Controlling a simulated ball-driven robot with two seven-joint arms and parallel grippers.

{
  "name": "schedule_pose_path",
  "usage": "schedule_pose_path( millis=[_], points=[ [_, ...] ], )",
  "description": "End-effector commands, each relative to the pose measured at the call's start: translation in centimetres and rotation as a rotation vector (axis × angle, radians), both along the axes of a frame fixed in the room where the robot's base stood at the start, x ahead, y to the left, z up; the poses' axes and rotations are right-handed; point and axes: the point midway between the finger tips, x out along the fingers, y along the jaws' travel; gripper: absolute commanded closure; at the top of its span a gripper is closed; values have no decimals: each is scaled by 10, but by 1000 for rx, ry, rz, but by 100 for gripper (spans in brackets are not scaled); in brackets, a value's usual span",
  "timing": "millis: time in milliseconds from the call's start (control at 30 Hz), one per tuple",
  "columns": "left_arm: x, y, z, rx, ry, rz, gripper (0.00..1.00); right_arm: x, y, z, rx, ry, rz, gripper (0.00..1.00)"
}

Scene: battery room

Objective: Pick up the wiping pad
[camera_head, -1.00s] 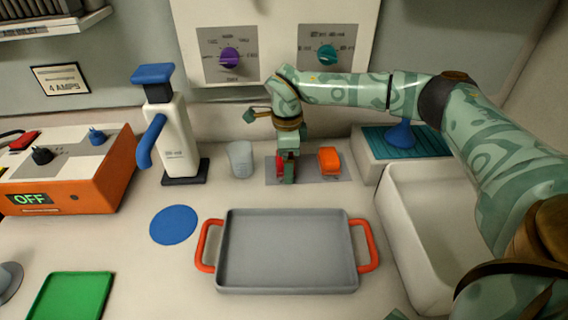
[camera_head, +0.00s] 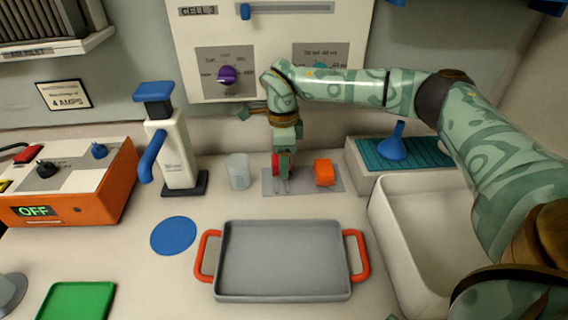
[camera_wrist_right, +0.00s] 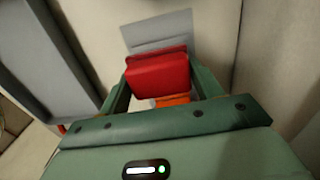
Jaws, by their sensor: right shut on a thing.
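A red block-shaped pad (camera_head: 283,165), which I take to be the wiping pad, is held in my right gripper (camera_head: 284,158). In the right wrist view the red pad (camera_wrist_right: 158,75) sits between the two green fingers of the gripper (camera_wrist_right: 160,88). It appears a little above the grey mat (camera_head: 300,187). An orange block (camera_head: 324,173) rests on the mat just right of it. In the right wrist view an orange piece (camera_wrist_right: 173,100) shows past the red pad's near edge. My left gripper is not in view.
A grey tray with red handles (camera_head: 285,258) lies in front.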

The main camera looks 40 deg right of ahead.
Motion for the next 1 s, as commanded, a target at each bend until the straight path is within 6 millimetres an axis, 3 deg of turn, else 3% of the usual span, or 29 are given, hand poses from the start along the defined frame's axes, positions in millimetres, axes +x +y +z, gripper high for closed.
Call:
schedule_pose_path(
  millis=[33,133,367,700,1000],
  points=[
    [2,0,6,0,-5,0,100,1,0,14,0,-6,0,58],
    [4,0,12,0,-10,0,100,0,0,30,0,-4,0,58],
    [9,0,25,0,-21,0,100,-46,27,27,0,-1,6,58],
    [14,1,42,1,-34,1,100,-131,80,25,1,-1,5,58],
    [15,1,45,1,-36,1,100,-165,101,23,1,-1,2,58]
  ],
)
